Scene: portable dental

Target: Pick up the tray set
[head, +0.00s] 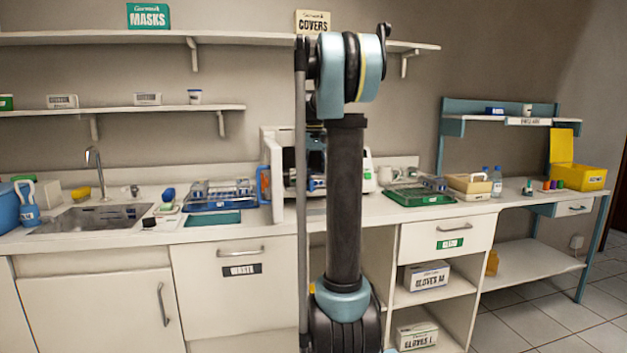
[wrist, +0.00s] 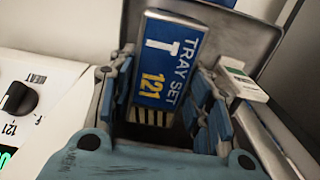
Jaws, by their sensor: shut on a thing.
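The tray set (wrist: 168,62), with a blue label reading "TRAY SET T 121", is in the wrist view's upper middle. My gripper (wrist: 165,105) has blue-padded fingers on its left and right sides and is shut on it. The set's lower end shows pale stripes between the fingers. A grey walled space surrounds its far end. In the head view my arm blocks the gripper, and I cannot pick out this set there.
A white machine (head: 281,140) stands on the counter behind my arm. In the wrist view a dial (wrist: 18,98) is at left and a small white box (wrist: 240,84) at right. A blue rack (head: 220,204) and green tray (head: 421,199) flank the machine. The right-hand bench top has free room.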

